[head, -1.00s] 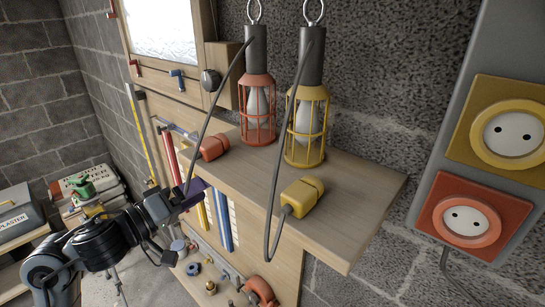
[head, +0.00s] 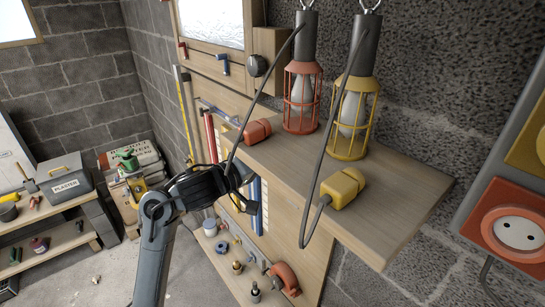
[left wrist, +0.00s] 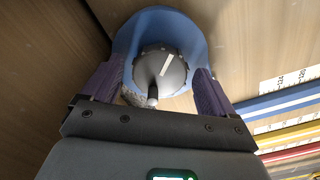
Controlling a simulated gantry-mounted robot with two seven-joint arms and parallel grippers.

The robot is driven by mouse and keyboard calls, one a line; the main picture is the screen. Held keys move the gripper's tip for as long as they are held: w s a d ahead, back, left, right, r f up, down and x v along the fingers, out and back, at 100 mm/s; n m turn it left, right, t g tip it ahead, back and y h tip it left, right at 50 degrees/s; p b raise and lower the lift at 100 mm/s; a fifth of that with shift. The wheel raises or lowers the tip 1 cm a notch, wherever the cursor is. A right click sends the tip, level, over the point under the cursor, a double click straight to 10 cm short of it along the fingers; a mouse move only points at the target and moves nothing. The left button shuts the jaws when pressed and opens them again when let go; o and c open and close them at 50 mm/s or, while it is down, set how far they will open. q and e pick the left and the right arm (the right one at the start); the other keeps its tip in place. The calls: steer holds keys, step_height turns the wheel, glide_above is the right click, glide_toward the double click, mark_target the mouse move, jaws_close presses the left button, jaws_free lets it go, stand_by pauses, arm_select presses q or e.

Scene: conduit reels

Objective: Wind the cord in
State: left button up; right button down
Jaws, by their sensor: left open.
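In the left wrist view a round dark grey knob (left wrist: 160,70) with a white mark sits inside a blue ring (left wrist: 190,27) against a wooden panel. A short dark stub (left wrist: 152,95) points from it toward my gripper. My left gripper (left wrist: 163,84) is open, its purple fingers on either side of the knob; whether they touch it I cannot tell. In the head view my wrist hides the fingers and this knob. Dark cords (head: 318,180) hang from a red caged lamp (head: 301,92) and a yellow caged lamp (head: 357,115). My right gripper is not in view.
A red plug (head: 257,131) and a yellow plug (head: 343,188) lie on the wooden shelf (head: 400,205). Wall sockets (head: 510,228) are at the right. Coloured strips (left wrist: 290,101) run beside my left gripper. A side bench with a toolbox (head: 65,183) stands at left.

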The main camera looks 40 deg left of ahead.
arm_select(q)
steer(key=shift+w, duration=0.1)
steer(key=shift+c, duration=0.3)
steer(key=c, duration=1)
steer(key=shift+m, duration=0.3)
